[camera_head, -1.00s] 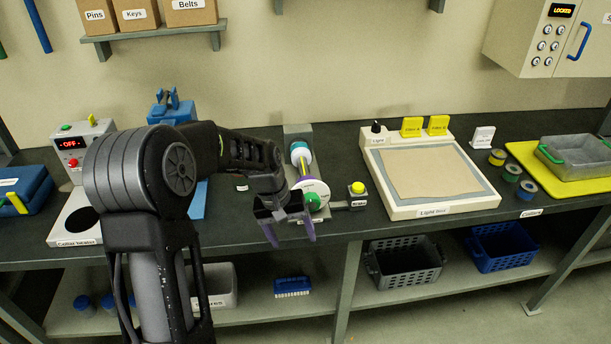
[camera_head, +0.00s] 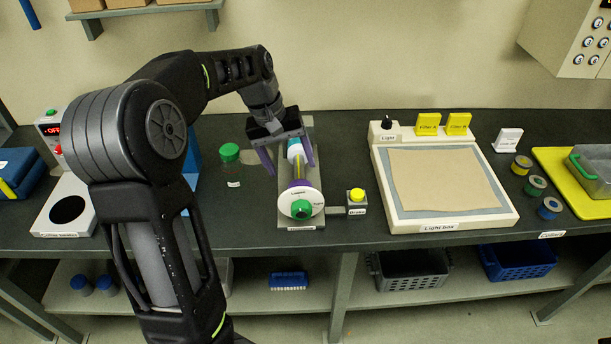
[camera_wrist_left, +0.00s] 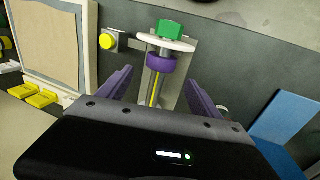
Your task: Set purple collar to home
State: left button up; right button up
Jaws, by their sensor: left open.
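The screw device (camera_head: 318,168) lies on the bench, with a white disc (camera_head: 315,202) and green knob (camera_head: 301,209) at its near end. A yellow-striped shaft runs back from the disc. The purple collar (camera_wrist_left: 160,63) is around the shaft, close to the disc, in the left wrist view. In the head view it is hard to make out just behind the disc. My left gripper (camera_head: 291,167) is open above the shaft, its purple fingers on either side and pointing down. The collar is ahead of the fingertips (camera_wrist_left: 158,78), and I see no contact. My right gripper is out of view.
A yellow brake button (camera_head: 357,194) stands right of the device, and a light box (camera_head: 440,222) is further right. A green-lidded jar (camera_head: 229,153) stands to the left. A heater (camera_head: 62,207) is at the far left. Bench space in front of the jar is clear.

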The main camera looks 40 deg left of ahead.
aim_at(297, 181)
pick_arm(q)
jog(key=shift+s, duration=0.25)
jog(key=shift+w+d+f, duration=0.15)
jog(key=shift+w+f, duration=0.1)
jog(key=shift+f, duration=0.15)
jog(key=p+x, duration=0.1)
jog(key=x, duration=0.6)
jog(key=shift+s, duration=0.1)
grip_shut()
dwell(0.4)
